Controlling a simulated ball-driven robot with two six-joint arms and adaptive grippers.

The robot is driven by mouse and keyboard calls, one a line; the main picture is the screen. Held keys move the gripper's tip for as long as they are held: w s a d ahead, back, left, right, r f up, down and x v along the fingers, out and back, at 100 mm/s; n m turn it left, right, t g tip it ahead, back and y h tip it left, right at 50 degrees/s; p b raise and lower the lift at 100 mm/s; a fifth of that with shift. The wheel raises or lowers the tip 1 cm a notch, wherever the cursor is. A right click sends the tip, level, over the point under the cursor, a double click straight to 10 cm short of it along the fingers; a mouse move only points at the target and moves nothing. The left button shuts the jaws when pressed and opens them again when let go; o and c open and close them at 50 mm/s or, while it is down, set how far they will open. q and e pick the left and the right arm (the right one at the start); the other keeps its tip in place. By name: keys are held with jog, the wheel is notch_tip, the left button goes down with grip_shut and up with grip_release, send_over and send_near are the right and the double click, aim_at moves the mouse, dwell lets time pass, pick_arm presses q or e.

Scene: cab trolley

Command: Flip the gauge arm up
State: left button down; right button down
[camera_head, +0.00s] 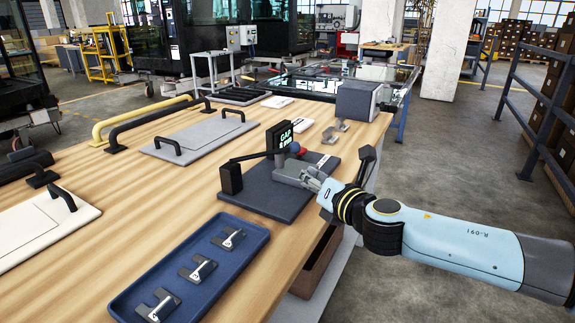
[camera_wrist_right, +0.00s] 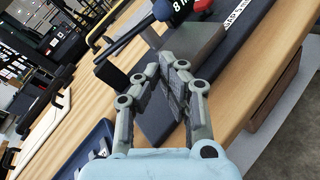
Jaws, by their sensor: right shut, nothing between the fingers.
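The gauge stands on a dark base plate (camera_head: 262,193) near the table's right edge. My right gripper (camera_head: 312,177) is shut and empty, just in front of a grey block (camera_wrist_right: 192,45) on the plate. Contact cannot be told. My left gripper is out of view.
A blue tray (camera_head: 248,228) with several metal clips lies at the front. A grey panel with black handles (camera_head: 197,138) and yellow and black rails lie to the left. A grey box (camera_head: 357,101) stands behind the gauge. Bare wood lies between tray and panels.

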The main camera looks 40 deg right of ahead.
aim_at(288, 175)
jog(key=x, duration=1)
jog(key=shift+r, duration=0.1)
dwell(0.3)
